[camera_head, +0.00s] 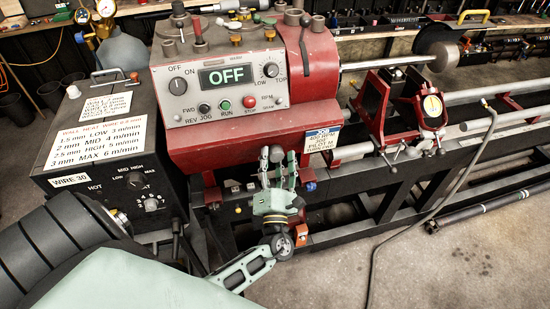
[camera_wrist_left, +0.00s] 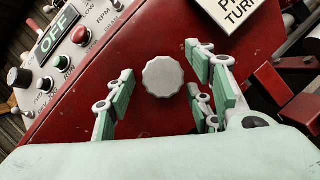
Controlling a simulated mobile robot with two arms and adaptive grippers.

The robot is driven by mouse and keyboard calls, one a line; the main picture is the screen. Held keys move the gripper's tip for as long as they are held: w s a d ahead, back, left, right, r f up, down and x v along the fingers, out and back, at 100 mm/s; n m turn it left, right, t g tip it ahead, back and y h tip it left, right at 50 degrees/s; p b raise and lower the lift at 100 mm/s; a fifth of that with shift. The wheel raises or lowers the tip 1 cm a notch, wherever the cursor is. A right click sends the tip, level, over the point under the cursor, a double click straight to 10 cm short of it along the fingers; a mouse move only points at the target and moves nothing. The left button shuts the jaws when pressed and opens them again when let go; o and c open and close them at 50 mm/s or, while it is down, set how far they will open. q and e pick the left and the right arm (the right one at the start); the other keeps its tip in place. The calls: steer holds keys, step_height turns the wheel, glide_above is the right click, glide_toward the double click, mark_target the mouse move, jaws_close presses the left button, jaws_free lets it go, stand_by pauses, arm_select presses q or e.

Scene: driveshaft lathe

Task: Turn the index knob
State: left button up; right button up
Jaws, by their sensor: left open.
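The index knob (camera_wrist_left: 163,76) is a grey, scalloped round knob on the red lathe housing. In the left wrist view it shows in the space between my open left fingers, with red panel visible on both sides of it. In the head view the knob (camera_head: 276,154) is small and partly crowded by my fingers, below the red headstock's front. My left gripper (camera_head: 278,166) points at it, open and empty, its fingers on either side and apart from the knob. I cannot tell the exact depth gap. My right gripper is in neither view.
The control panel (camera_head: 226,88) with its OFF display sits above the gripper. A PILOT sign (camera_head: 322,138) is just right of it. A black welding box (camera_head: 105,150) stands at left. The red steady rest (camera_head: 385,108) and lathe rails are at right.

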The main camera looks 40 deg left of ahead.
arm_select(q)
steer(key=shift+c, duration=0.2)
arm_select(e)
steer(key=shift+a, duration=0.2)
arm_select(q)
steer(key=c, duration=1)
steer(key=shift+c, duration=0.2)
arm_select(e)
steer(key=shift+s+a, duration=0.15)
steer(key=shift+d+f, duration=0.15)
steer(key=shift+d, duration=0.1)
arm_select(q)
steer(key=shift+b, duration=0.3)
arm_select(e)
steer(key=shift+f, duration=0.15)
